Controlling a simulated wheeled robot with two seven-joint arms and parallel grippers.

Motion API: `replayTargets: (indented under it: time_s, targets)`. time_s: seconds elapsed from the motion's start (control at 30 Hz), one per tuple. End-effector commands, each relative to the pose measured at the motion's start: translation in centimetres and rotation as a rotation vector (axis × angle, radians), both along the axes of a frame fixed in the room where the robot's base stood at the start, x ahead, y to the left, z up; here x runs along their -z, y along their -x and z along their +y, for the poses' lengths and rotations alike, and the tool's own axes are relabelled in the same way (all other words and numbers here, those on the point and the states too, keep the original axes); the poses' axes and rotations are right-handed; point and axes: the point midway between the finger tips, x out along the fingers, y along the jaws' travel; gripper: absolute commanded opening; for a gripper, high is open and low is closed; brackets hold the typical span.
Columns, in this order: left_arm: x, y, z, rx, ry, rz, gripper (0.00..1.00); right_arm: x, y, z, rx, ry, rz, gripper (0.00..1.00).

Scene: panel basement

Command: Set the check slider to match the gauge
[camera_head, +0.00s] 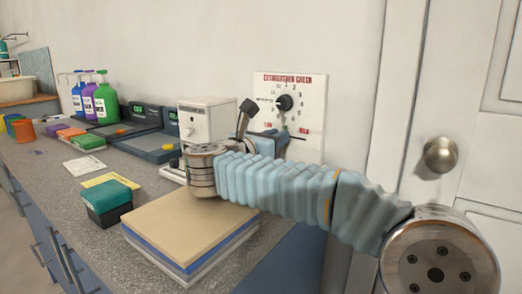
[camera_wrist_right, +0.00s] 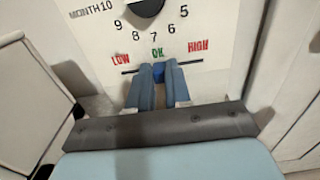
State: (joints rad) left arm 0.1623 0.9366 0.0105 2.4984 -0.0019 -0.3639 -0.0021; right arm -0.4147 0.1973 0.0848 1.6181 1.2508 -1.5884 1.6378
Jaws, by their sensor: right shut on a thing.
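The white check panel (camera_head: 313,95), headed "EXTINGUISHER CHECK", is on the wall behind the right end of the counter. Its black round dial (camera_head: 284,103) has numbers around it. In the right wrist view, LOW, OK and HIGH labels stand above a thin slider track (camera_wrist_right: 194,62). The blue slider knob (camera_wrist_right: 158,69) is below OK, between my right fingertips. My right gripper (camera_wrist_right: 161,80) is shut on the knob; in the head view the gripper (camera_head: 282,137) is at the panel's lower part. I cannot make out a separate gauge. My left gripper is not in view.
A white box (camera_head: 207,118) stands left of the panel. A stack of boards (camera_head: 190,222) lies below my right arm, with a green-topped box (camera_head: 107,201) beside it. Several bottles (camera_head: 105,98) stand farther back. A door with a round knob (camera_head: 440,155) is at right.

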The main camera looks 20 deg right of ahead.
Motion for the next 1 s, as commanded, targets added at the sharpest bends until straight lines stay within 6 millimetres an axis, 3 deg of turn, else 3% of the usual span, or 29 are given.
replayTargets:
  time_s: [0.03, 0.2, 0.63, 0.67, 0.8, 1.0]
  targets:
    - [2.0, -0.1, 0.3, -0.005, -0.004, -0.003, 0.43, 0.9, 1.0, -0.6, 0.001, 0.0, -0.008, 0.0]
    - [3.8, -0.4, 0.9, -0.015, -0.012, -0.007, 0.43, 0.5, 3.4, -2.1, 0.002, 0.001, -0.005, 0.0]
    - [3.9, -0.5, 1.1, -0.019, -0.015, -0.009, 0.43, 0.0, 4.3, -2.6, 0.005, 0.0, 0.0, 0.0]
    - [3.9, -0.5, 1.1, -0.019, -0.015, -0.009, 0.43, 0.0, 4.3, -2.6, 0.006, 0.0, 0.0, 0.23]
    - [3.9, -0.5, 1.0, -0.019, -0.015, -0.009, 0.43, 0.0, 4.3, -2.6, 0.004, 0.0, 0.0, 0.44]
    - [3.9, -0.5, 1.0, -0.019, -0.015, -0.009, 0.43, 0.0, 4.2, -2.5, 0.002, 0.001, -0.001, 0.45]
